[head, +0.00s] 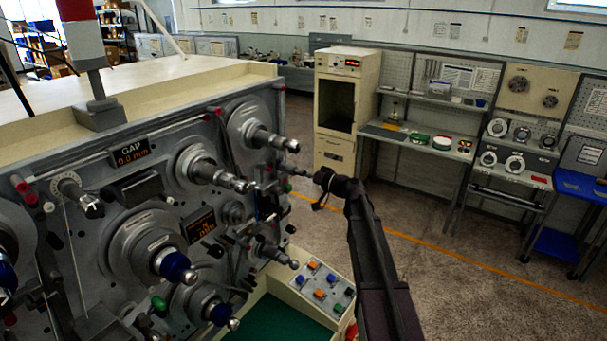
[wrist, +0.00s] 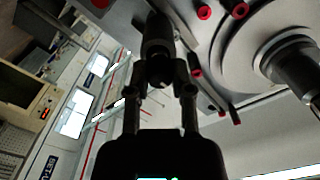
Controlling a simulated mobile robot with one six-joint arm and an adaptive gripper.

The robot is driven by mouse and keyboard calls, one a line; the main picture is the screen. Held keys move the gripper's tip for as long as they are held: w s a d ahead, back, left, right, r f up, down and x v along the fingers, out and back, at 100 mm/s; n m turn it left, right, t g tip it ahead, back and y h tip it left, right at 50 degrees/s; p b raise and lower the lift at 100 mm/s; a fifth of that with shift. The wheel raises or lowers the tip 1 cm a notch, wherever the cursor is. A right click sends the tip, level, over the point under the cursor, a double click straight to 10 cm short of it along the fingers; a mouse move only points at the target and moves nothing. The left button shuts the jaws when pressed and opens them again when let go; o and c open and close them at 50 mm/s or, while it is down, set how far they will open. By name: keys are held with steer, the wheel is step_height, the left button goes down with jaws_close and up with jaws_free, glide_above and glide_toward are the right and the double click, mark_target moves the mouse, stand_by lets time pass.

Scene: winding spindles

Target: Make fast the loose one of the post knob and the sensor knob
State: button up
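My gripper (head: 318,178) is at the right end of the grey machine's front face, next to a short stem (head: 292,171) that sticks out there. In the wrist view my gripper (wrist: 161,82) has its two fingers parted, one on each side of a dark, round-ended knob (wrist: 159,68). Whether the fingers touch the knob or stand just clear of it cannot be told. I see no label on this knob, so I cannot tell if it is the post knob or the sensor knob. Any looseness does not show.
The machine face carries several spindles, such as one with a blue end (head: 175,266). A gap display (head: 130,152) reads 0.0 mm. Below is a button panel (head: 322,290). In the wrist view a large disc (wrist: 240,45) and red-tipped pegs (wrist: 204,12) are close right. Open floor lies right.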

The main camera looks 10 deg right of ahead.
steer(key=shift+m, duration=0.4)
jaws_close()
steer(key=m, duration=0.7)
steer(key=shift+m, duration=0.4)
steer(key=m, duration=0.4)
steer(key=shift+m, duration=0.3)
steer(key=m, duration=0.4)
steer(key=shift+m, duration=0.4)
steer(key=o, duration=0.9)
jaws_free()
steer(key=shift+f, duration=0.1)
steer(key=shift+c, duration=0.2)
